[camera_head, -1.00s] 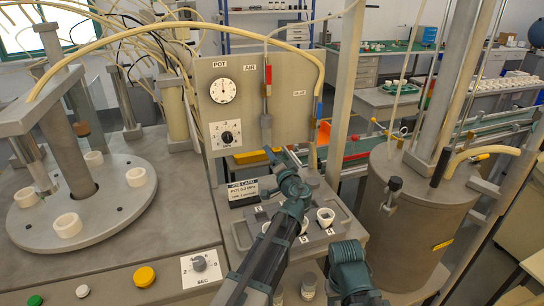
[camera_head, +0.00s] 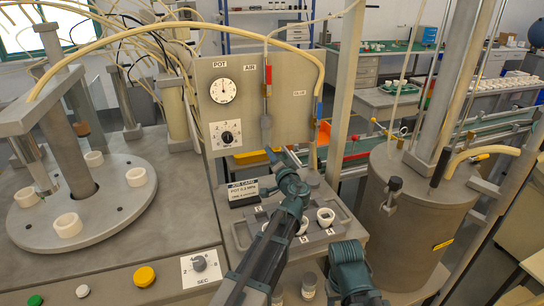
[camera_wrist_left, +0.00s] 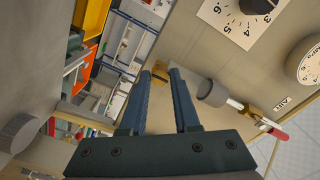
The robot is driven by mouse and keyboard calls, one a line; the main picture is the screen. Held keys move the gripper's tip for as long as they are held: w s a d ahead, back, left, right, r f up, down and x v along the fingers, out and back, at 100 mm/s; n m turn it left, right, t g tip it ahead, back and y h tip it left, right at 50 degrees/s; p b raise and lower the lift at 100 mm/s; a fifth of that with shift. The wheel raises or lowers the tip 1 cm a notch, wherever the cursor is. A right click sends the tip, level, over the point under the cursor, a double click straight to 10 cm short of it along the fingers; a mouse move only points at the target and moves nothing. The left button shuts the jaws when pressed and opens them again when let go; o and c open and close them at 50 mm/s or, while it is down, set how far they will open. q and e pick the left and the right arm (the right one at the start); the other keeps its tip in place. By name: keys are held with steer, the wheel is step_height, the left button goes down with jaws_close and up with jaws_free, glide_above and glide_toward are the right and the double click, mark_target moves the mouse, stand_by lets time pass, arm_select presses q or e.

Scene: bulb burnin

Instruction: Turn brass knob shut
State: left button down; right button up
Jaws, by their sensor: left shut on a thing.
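A brass knob (camera_wrist_left: 160,74) shows in the left wrist view between the fingertips, low on the grey panel (camera_head: 240,75). My left gripper (camera_head: 281,154) reaches up to the panel's lower right part, and its fingers (camera_wrist_left: 161,78) are shut on the knob. In the head view the knob is hidden behind the gripper. The POT gauge (camera_head: 222,90) has a white round face and stands above a black numbered dial (camera_head: 227,138). My right gripper is not in view.
A round plate with white rings (camera_head: 110,225) is at left. A large metal tank (camera_head: 415,235) stands at right.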

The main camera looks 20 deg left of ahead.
arm_select(q)
steer(key=shift+m, duration=9)
steer(key=c, duration=0.7)
jaws_free()
steer(key=shift+o, duration=0.2)
steer(key=v, duration=1.4)
